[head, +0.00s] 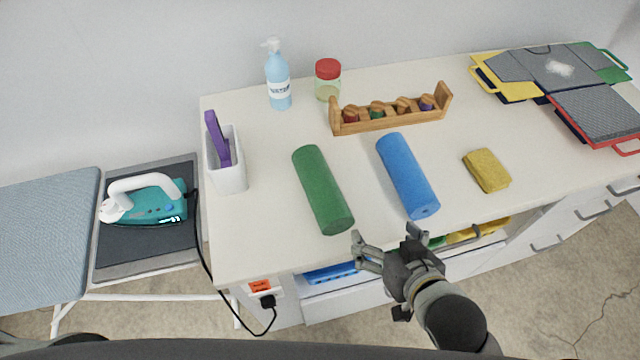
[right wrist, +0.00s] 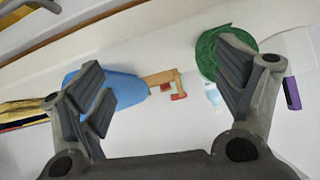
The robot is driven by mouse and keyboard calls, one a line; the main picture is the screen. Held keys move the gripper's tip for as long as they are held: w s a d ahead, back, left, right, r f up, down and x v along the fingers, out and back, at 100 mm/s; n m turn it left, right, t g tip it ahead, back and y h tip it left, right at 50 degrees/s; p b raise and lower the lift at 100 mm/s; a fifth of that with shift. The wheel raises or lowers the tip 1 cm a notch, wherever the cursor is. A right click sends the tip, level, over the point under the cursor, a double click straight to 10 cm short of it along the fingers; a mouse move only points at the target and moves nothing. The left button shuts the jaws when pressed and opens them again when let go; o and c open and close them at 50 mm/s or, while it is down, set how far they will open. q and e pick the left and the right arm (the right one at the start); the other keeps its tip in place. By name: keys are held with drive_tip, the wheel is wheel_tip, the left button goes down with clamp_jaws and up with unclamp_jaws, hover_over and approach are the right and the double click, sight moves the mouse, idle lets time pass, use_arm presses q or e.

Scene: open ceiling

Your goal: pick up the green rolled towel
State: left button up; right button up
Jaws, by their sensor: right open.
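The green rolled towel (head: 323,190) lies on the white counter, to the left of a blue rolled towel (head: 407,176). My right gripper (head: 382,243) is open and empty at the counter's front edge, in front of the two rolls and apart from them. In the right wrist view, the end of the green rolled towel (right wrist: 212,48) shows behind the right-hand finger, and the blue roll (right wrist: 125,84) shows behind the left-hand finger of the gripper (right wrist: 170,95). The left gripper is not visible.
On the counter (head: 270,240) stand a white holder (head: 228,175), a spray bottle (head: 278,80), a red-lidded jar (head: 327,80), a wooden rack (head: 390,122) and a yellow folded cloth (head: 487,170). An iron (head: 145,200) rests at left.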

sight(341, 213)
drive_tip(key=a+r+y, duration=0.1)
drive_tip(key=a+r+t, duration=0.1)
drive_tip(key=a, duration=0.1)
drive_tip(key=a+r+y, duration=0.1)
drive_tip(key=a, duration=0.1)
drive_tip(key=shift+a+r+n+t+y, duration=0.1)
drive_tip(key=shift+r+n+t+y, duration=0.2)
drive_tip(key=shift+r, duration=0.1)
drive_tip(key=shift+a+r, duration=0.15)
drive_tip(key=shift+a, duration=0.15)
drive_tip(key=p+x, duration=0.1)
drive_tip(key=x, duration=0.4)
drive_tip(key=shift+a, duration=0.2)
drive_tip(key=shift+p+x, duration=0.75)
drive_tip(key=shift+x, duration=1.95)
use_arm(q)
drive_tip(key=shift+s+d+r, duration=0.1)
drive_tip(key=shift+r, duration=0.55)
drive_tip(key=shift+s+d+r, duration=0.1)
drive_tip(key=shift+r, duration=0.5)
use_arm(e)
drive_tip(key=shift+s+a, duration=0.1)
drive_tip(key=shift+a, duration=0.05)
drive_tip(key=c, duration=1.2)
